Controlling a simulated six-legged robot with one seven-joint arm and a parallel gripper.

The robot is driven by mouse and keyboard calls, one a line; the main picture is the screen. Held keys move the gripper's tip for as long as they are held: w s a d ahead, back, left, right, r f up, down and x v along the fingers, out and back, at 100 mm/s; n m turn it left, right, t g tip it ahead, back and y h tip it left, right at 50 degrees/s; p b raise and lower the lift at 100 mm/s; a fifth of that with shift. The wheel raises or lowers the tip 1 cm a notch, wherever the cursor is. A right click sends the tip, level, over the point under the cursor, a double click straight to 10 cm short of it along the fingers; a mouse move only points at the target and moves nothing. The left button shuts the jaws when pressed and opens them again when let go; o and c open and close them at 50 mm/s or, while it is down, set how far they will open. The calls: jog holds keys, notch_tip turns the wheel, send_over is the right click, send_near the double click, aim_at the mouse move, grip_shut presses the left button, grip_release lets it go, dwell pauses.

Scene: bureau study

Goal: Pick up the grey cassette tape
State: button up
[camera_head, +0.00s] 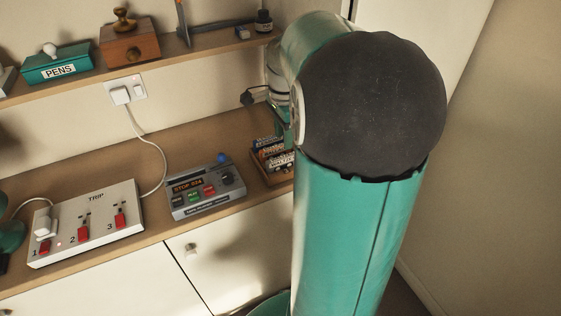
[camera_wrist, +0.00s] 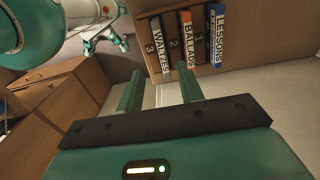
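Several cassette tapes stand in a small wooden rack on the desk. In the wrist view I see a WALTZES tape (camera_wrist: 160,46) with a pale label by number 3, a BALLADS tape (camera_wrist: 187,42) with an orange label by number 2, and a LESSONS tape (camera_wrist: 216,36) with a blue label by number 1. I cannot tell for sure which is grey; the WALTZES one looks nearest to it. My gripper (camera_wrist: 160,88) is open and empty, its fingers pointing towards the rack, apart from the tapes. In the head view my arm partly hides the rack (camera_head: 270,171).
A grey button box (camera_head: 205,190) sits left of the rack, and a white TRIP switch panel (camera_head: 88,222) further left. A shelf (camera_head: 80,80) above holds a green PENS box (camera_head: 58,65) and a wooden box (camera_head: 130,45). White drawer fronts (camera_head: 230,250) lie below the desk edge.

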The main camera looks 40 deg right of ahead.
aim_at(283, 156)
notch_tip(283, 156, down, 3)
jog(key=shift+s+r, duration=0.1)
jog(key=shift+s, duration=0.05)
jog(key=shift+w+f, duration=0.15)
jog(key=shift+f, duration=1.4)
jog(key=shift+w+f, duration=0.15)
jog(key=shift+f, duration=1.35)
grip_shut()
